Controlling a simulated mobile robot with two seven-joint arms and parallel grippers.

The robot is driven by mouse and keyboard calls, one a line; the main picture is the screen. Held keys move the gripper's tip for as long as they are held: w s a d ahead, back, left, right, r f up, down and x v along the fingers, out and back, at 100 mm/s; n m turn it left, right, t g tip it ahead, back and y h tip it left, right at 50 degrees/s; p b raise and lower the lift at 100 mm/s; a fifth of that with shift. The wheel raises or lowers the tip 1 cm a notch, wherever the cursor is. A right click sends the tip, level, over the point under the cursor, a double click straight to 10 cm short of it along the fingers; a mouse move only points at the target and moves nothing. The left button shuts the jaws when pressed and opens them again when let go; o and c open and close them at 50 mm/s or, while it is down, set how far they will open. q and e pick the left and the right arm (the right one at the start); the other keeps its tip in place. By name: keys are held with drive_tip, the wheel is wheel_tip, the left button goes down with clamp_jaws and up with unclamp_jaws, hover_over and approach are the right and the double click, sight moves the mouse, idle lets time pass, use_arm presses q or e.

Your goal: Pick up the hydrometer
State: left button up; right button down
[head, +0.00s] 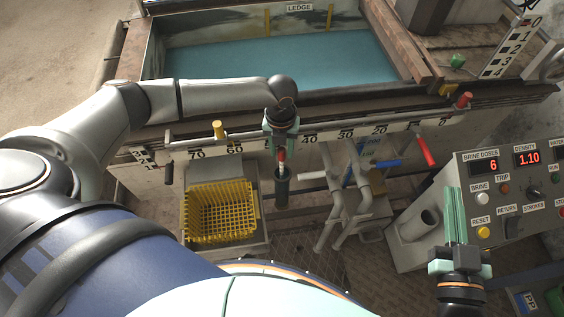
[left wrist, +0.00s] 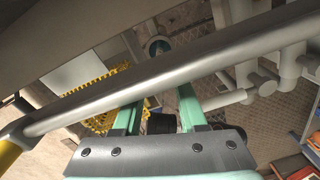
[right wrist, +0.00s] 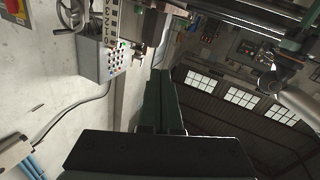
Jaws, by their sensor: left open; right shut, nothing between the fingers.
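A slim thing with a red top and pale stem, which looks like the hydrometer (head: 282,168), stands upright in a dark tube (head: 282,192) at the front of the tank in the head view. My left gripper (head: 281,150) points down right at its red top. In the left wrist view my left gripper (left wrist: 158,100) has its fingers apart, partly hidden by a metal bar; I cannot make out the hydrometer between them. My right gripper (head: 455,192) is shut and empty, pointing up before the control panel; it also shows in the right wrist view (right wrist: 160,85).
A metal rail (left wrist: 190,70) crosses close in front of the left wrist camera. A yellow basket (head: 220,212) stands left of the tube, grey pipes (head: 345,195) to its right. The tank (head: 275,60) of blue-green liquid lies behind. A control panel (head: 510,175) stands at right.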

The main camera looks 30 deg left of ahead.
sight(282, 160)
use_arm(q)
wheel_tip(282, 160, down, 4)
drive_tip(key=shift+f+b, duration=0.25)
drive_tip(key=shift+b, duration=0.55)
use_arm(e)
wheel_tip(282, 160, up, 10)
drive_tip(key=s+n+t+y, duration=0.1)
drive_tip(key=n+t+y, duration=0.1)
drive_tip(key=t+y, duration=0.1)
drive_tip(key=shift+s+a+f+n+t, duration=0.15)
drive_tip(key=shift+s+a+n+t, duration=0.15)
drive_tip(key=shift+a, duration=0.05)
use_arm(q)
drive_tip(key=shift+c, duration=0.2)
clamp_jaws()
